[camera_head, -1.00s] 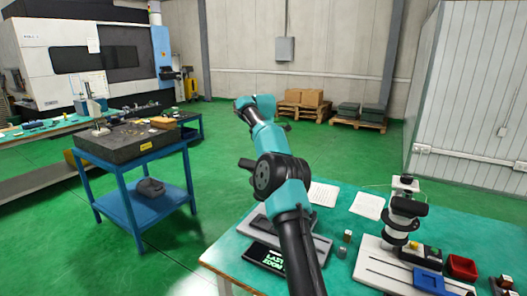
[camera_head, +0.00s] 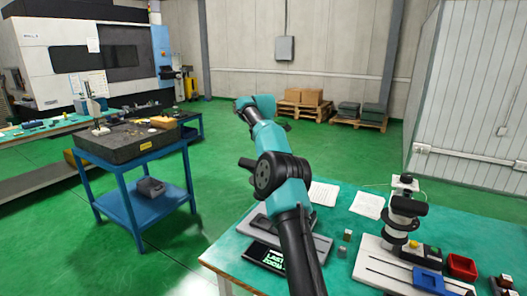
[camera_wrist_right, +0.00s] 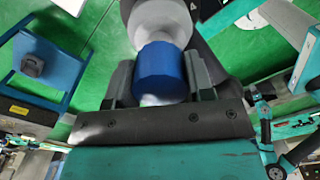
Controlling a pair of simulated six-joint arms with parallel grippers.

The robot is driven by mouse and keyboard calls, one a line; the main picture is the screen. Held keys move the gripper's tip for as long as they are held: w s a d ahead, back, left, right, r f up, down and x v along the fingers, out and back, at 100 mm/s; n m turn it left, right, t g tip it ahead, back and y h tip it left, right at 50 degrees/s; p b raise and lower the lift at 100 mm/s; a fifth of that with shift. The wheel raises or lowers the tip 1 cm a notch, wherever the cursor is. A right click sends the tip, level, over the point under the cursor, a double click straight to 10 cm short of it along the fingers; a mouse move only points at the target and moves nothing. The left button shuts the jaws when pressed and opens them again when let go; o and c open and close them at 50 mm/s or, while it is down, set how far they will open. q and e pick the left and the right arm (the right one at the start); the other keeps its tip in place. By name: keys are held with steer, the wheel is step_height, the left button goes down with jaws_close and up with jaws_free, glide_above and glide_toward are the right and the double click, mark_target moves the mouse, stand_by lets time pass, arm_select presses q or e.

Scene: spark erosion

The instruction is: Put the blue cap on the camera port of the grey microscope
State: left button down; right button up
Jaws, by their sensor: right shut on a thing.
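In the right wrist view, my right gripper (camera_wrist_right: 162,80) is shut on the blue cap (camera_wrist_right: 160,72), one dark finger at each side. A pale grey round part (camera_wrist_right: 158,18) lies just past the cap, in line with it. I cannot tell whether they touch or are joined. In the head view, the grey microscope (camera_head: 402,220) stands upright on its pale base plate on the bench at the right. I cannot make out its camera port for certain. The cap and the right fingertips do not show in the head view. My left gripper is in neither current view.
On the teal bench (camera_head: 345,215) are a blue tray (camera_head: 428,281), a red tray (camera_head: 462,266), a dark display (camera_head: 264,256) and paper sheets (camera_head: 367,205). One of my arms crosses the middle of the head view. A blue trolley (camera_head: 143,215) stands left, with open green floor between.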

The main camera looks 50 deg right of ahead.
steer(key=shift+f, duration=1.05)
stand_by(1.0)
steer(key=o, duration=1.4)
